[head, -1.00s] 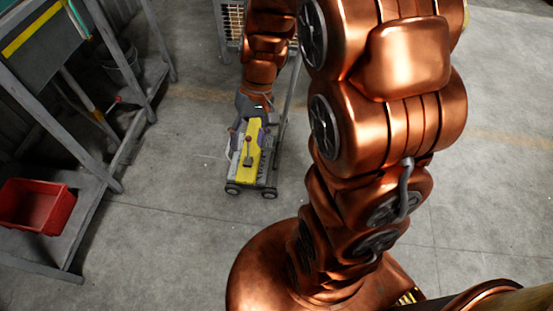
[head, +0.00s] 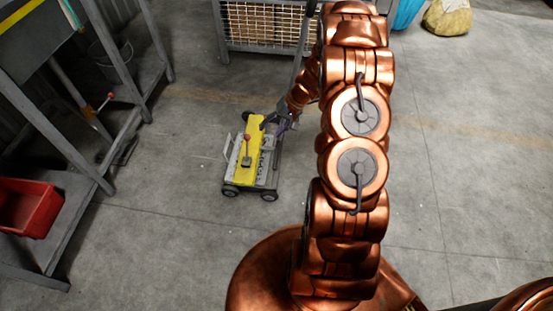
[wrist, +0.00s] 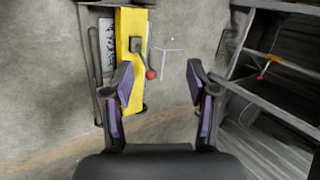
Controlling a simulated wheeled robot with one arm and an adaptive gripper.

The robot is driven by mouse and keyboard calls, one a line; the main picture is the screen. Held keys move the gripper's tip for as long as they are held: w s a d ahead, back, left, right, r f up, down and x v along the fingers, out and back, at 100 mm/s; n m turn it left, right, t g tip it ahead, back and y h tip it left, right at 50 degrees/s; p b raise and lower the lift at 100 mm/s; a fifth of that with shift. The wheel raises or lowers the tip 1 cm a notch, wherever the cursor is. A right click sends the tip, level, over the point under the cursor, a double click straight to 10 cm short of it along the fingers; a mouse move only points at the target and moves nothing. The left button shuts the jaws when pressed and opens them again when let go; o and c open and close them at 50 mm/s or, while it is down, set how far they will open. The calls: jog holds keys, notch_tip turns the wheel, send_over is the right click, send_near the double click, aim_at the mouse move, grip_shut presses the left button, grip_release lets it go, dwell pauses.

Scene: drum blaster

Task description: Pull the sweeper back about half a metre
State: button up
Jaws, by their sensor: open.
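The sweeper (head: 243,170) is a low yellow and grey wheeled machine on the concrete floor, left of my arm in the head view. A short lever with a red knob stands on its yellow top. My gripper (head: 269,123) is at the sweeper's far right end in that view, partly hidden by its own wrist. In the wrist view my gripper (wrist: 159,70) is open, with nothing held between its fingers. The yellow body of the sweeper (wrist: 131,22) shows there beyond the left finger, and the red knob (wrist: 151,74) appears between the fingertips. I cannot tell whether a finger touches the sweeper.
A grey metal rack (head: 75,150) with a red bin (head: 28,207) stands at the left. A wire-sided crate (head: 265,30) stands behind the sweeper. The floor in front of the sweeper is clear up to my base.

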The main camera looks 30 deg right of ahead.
aim_at(278, 154)
jog(key=d+f+m+t+b, duration=0.1)
jog(key=d+f+b, duration=0.1)
jog(key=d+f, duration=0.5)
jog(key=d+f+m+t+b, duration=0.1)
jog(key=d+f, duration=0.2)
jog(key=f, duration=0.7)
jog(key=shift+h, duration=0.4)
jog(key=shift+w+b+x, duration=0.1)
jog(key=shift+b+x, duration=0.25)
jog(key=shift+x, duration=2.5)
jog(key=shift+w+b+x, duration=0.15)
jog(key=shift+b+x, duration=0.15)
jog(key=shift+x, duration=2.5)
jog(key=shift+r, duration=0.1)
jog(key=shift+d, duration=0.1)
grip_shut()
